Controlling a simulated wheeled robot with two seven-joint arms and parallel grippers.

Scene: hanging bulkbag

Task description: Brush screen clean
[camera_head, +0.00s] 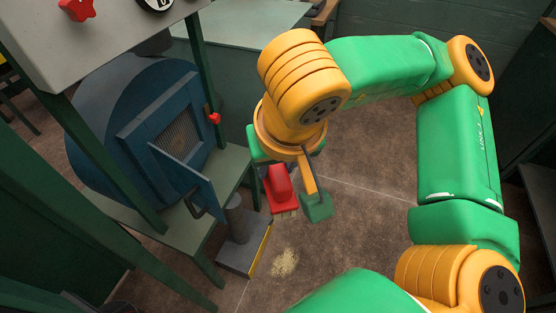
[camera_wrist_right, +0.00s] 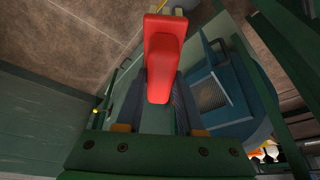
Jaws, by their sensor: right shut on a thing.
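The screen (camera_head: 178,137) is a tan mesh set in a square blue frame on the blue drum-shaped housing (camera_head: 112,85). It also shows in the right wrist view (camera_wrist_right: 211,92). A blue hatch door (camera_head: 188,187) with a dark handle hangs open below the screen. My right gripper (camera_wrist_right: 160,98) is shut on a red brush (camera_head: 279,187), seen as a red block between the fingers in the wrist view (camera_wrist_right: 163,65). Pale bristles point down in the head view. The brush is apart from the screen, to its right. My left gripper is not in view.
Green frame posts (camera_head: 200,60) and a green-grey shelf (camera_head: 165,225) surround the housing. A red knob (camera_head: 215,118) sits beside the screen. A pale grainy pile (camera_head: 285,262) lies on the brown floor, near a grey box base (camera_head: 243,250) with a yellow edge.

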